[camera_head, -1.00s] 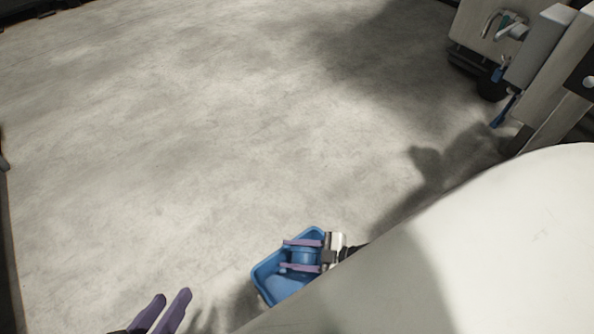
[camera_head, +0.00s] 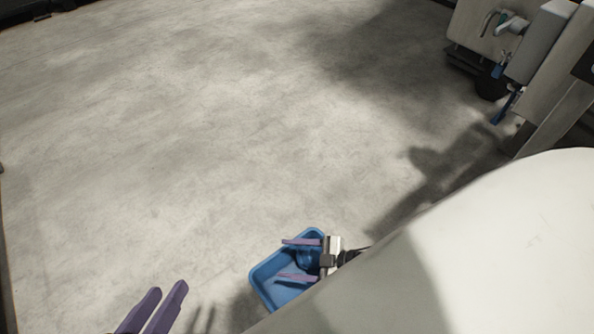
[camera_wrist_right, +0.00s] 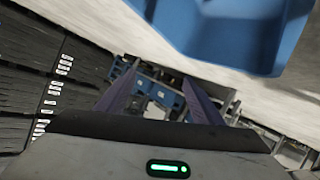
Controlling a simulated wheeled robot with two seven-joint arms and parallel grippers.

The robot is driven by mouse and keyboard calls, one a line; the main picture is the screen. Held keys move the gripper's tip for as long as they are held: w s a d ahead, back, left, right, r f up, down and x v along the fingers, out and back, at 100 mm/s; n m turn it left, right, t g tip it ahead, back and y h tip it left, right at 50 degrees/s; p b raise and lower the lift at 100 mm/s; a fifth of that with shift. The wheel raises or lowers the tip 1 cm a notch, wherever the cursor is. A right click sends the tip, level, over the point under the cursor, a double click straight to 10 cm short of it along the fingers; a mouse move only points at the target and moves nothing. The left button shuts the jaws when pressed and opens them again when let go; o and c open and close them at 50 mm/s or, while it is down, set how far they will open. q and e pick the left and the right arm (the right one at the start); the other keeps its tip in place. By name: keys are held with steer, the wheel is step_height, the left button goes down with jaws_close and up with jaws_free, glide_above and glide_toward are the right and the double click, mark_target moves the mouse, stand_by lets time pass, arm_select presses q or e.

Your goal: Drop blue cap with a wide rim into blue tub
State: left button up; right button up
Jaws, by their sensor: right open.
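The blue tub (camera_head: 262,274) is at the lower middle of the head view, partly hidden by my white body. My right gripper (camera_head: 299,259) is over the tub, its purple fingers apart. A darker blue rounded shape (camera_head: 306,260), apparently the cap, shows between and below these fingers, inside the tub's outline. Its rim is not clear. In the right wrist view my right gripper (camera_wrist_right: 158,78) is open with nothing held, and the tub (camera_wrist_right: 222,38) fills the top. My left gripper (camera_head: 168,288) is at the lower left, its fingers apart and empty, away from the tub.
Grey floor (camera_head: 200,130) is wide and clear beyond the tub. A wheeled pale machine (camera_head: 490,35) stands at the upper right. Dark slatted equipment (camera_wrist_right: 30,80) shows at the left of the right wrist view.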

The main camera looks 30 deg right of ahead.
arm_select(q)
steer(key=shift+s+a+f+g+y+p, duration=0.1)
steer(key=shift+a+f+g+y+p, duration=0.3)
steer(key=shift+f+p, duration=0.45)
steer(key=shift+s+a+f+g+y+p, duration=0.1)
steer(key=shift+a+f+g+y+p, duration=0.1)
steer(key=shift+a+f+y+p, duration=0.5)
arm_select(e)
steer(key=v, duration=1)
arm_select(q)
steer(key=shift+d, duration=0.15)
arm_select(e)
steer(key=shift+d+r, duration=0.1)
steer(key=shift+d, duration=0.05)
